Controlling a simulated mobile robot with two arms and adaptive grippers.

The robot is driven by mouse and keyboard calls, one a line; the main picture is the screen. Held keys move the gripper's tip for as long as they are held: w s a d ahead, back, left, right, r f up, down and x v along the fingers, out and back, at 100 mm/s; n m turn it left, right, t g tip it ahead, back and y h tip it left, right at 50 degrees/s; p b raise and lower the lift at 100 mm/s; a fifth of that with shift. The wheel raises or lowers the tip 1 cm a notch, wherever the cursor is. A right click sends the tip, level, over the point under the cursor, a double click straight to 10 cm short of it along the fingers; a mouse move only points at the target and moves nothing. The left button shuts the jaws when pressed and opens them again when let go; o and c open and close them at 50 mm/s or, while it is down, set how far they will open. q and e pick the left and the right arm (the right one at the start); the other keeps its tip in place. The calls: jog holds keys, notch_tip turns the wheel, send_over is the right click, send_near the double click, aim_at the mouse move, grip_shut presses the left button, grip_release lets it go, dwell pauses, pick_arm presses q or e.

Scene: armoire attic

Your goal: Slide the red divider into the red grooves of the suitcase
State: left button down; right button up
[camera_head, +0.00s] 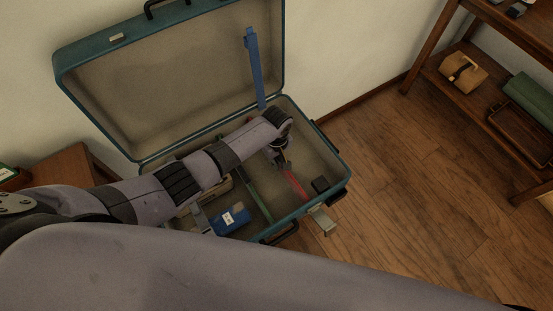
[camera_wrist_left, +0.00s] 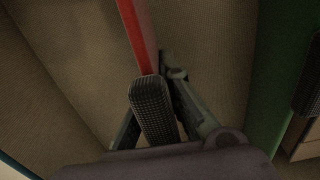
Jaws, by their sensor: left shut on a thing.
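The suitcase (camera_head: 168,158) is teal with a beige lining and lies open, its lid leaning up at the back. My left gripper (camera_head: 281,163) is inside its base, on the right side, pointing down. In the left wrist view the gripper (camera_wrist_left: 158,88) is shut on the end of the red divider (camera_wrist_left: 142,32), a thin red strip. The red divider also shows in the head view (camera_head: 295,184), low over or at the suitcase floor. I cannot tell whether it sits in the red grooves; they are not clearly distinguishable from it. My right gripper is out of view.
A green divider (camera_head: 258,196) stands left of the gripper, and also shows in the wrist view (camera_wrist_left: 265,85). Floor at right is clear.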

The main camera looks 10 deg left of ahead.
pick_arm(q)
jog(key=shift+f+b, duration=0.5)
jog(key=shift+f, duration=0.3)
jog(key=c, duration=1.7)
grip_release()
notch_tip(320, 180, up, 12)
jog(key=shift+r, duration=0.1)
jog(key=shift+s, duration=0.1)
